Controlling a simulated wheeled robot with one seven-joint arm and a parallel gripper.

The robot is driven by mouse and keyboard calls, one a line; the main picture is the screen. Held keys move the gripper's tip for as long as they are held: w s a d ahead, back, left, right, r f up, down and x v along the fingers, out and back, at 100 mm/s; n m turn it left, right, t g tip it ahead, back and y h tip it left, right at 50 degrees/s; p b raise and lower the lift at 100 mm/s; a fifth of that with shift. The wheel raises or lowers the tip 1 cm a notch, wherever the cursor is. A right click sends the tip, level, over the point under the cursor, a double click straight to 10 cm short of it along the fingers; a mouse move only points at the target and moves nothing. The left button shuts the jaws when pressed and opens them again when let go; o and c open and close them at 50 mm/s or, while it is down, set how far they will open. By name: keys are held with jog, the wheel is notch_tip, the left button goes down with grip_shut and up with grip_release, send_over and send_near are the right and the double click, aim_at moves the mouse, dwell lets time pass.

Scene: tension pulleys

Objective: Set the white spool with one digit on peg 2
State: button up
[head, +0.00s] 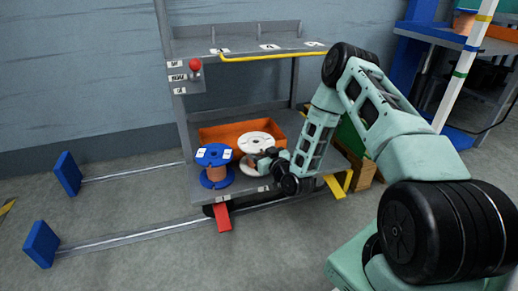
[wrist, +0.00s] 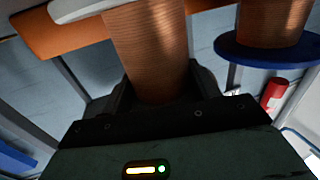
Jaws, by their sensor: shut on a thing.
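The white spool (head: 258,140) has white flanges and a copper-coloured winding. It is at the lower shelf, right of the blue spool (head: 215,157). My gripper (head: 264,160) reaches in from the right and is shut on it. In the wrist view the jaws (wrist: 150,92) close around the copper winding (wrist: 148,45), with part of a white flange (wrist: 82,9) at the top. I cannot tell whether the spool touches the shelf. Any digits on it are unreadable. Pale labels (head: 268,46) line the upper shelf; no peg is clearly visible and peg 2 cannot be identified.
An orange bin (head: 216,133) stands behind the spools. A yellow bar (head: 270,56) runs along the upper shelf's front edge, above my gripper. A red-knobbed control (head: 195,66) is on the left post. The blue spool stands close beside the held one.

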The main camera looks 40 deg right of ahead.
jog(key=shift+f, duration=0.55)
jog(key=shift+f+b, duration=0.2)
jog(key=shift+b, duration=0.15)
jog(key=shift+f, duration=0.15)
jog(key=shift+f, duration=0.1)
dwell(0.4)
jog(key=o, duration=1.7)
jog(key=shift+o, duration=0.2)
jog(key=shift+s, duration=0.1)
jog(key=s+p, duration=0.7)
jog(key=s, duration=1)
jog(key=shift+a, duration=0.2)
jog(key=shift+s, duration=0.1)
